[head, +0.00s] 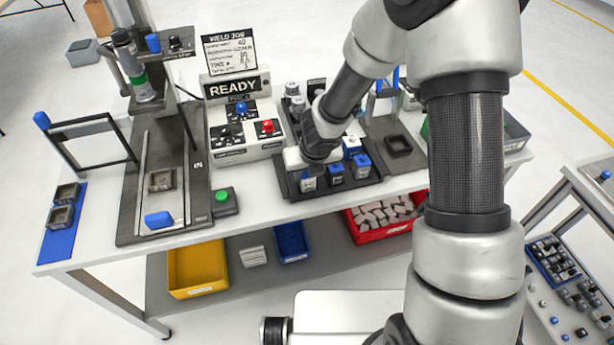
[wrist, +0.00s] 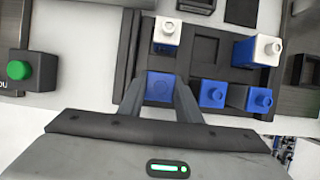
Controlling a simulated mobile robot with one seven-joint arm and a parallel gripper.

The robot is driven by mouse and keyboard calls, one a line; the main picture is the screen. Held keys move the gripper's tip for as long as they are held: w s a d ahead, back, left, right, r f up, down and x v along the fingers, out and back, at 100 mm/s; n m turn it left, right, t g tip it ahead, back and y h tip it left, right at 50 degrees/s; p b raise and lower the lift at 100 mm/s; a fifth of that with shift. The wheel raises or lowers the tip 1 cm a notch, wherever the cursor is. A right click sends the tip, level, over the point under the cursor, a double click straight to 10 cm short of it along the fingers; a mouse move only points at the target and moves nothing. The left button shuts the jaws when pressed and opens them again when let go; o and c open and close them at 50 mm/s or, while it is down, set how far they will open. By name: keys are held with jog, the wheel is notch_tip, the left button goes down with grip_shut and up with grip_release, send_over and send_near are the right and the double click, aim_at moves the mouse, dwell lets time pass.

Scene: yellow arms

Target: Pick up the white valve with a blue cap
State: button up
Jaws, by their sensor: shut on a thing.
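My gripper (head: 308,166) is down at the front left of a dark tray (head: 292,192) on the workbench. In the wrist view its two fingers (wrist: 160,90) are shut on the blue cap of a valve (wrist: 161,86), one on each side. In the head view this valve (head: 308,183) shows a pale body, partly hidden by the gripper. It seems to be in the tray; I cannot tell whether it is lifted. Two more blue-capped valves (wrist: 212,94) (wrist: 260,98) stand to its right.
A green button box (head: 223,200) is left of the tray, and a control box with READY sign (head: 238,90) stands behind. A press stand (head: 150,150) is further left. A dark square fixture (head: 398,146) is to the right. Bins (head: 196,268) sit on the lower shelf.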

notch_tip(320, 180, up, 8)
jog(key=p, duration=0.6)
jog(key=shift+r+p, duration=0.25)
jog(key=shift+p, duration=0.15)
jog(key=shift+r, duration=0.75)
jog(key=shift+a, duration=0.1)
